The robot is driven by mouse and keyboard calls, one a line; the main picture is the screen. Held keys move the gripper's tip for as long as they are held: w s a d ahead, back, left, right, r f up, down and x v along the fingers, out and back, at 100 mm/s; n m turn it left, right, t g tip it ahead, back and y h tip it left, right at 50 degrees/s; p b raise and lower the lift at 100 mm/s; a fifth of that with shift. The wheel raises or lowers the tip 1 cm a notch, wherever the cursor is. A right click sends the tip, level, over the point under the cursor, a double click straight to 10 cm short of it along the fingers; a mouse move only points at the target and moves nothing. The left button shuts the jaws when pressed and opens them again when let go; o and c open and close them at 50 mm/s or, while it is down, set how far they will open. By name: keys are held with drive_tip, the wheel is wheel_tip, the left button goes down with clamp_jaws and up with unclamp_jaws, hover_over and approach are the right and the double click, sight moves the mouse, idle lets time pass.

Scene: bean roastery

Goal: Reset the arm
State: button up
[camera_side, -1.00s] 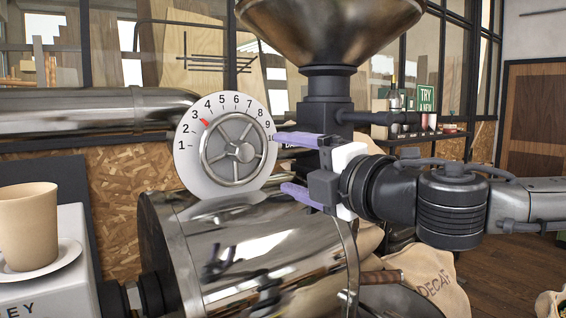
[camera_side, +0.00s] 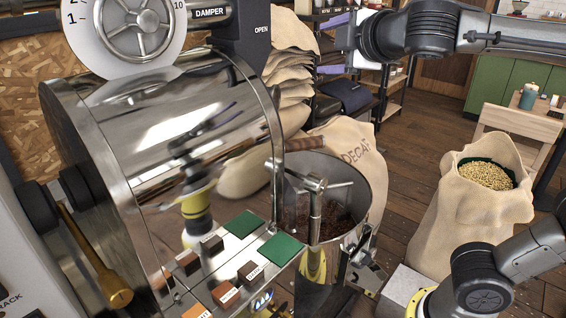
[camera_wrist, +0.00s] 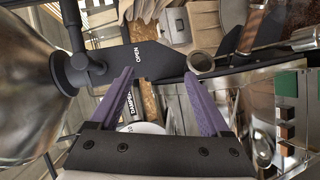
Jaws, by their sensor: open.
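My gripper (camera_side: 322,45) is open and empty, with two purple fingers pointing left in the side view. It stands to the right of the white numbered dial (camera_side: 165,58) and apart from it. In the wrist view my gripper (camera_wrist: 160,76) shows both fingers spread, with nothing between the tips. The dark damper plate marked OPEN (camera_wrist: 140,56) lies beyond them. The dial is cut off at the top of the side view, so its pointer is hidden.
The shiny roaster drum (camera_side: 185,125) fills the left. A sack of pale beans (camera_side: 465,215) stands right. A metal hopper (camera_wrist: 25,80) is close at left in the wrist view.

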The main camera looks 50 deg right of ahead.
drive_tip(key=s+d+f+m+g+y, duration=0.1)
drive_tip(key=s+d+f+m+g, duration=0.15)
drive_tip(key=s+f, duration=0.3)
drive_tip(key=s+d+f+m+g, duration=0.2)
drive_tip(key=s+f+m, duration=0.25)
drive_tip(key=f, duration=0.25)
drive_tip(key=s+a+f+m+g+y, duration=0.3)
drive_tip(key=s+a+f+y, duration=0.2)
drive_tip(key=f, duration=0.6)
drive_tip(key=s+a, duration=0.2)
drive_tip(key=s, duration=0.1)
drive_tip(key=shift+s+a+m, duration=0.2)
drive_tip(key=shift+s+m, duration=0.15)
drive_tip(key=shift+m, duration=0.05)
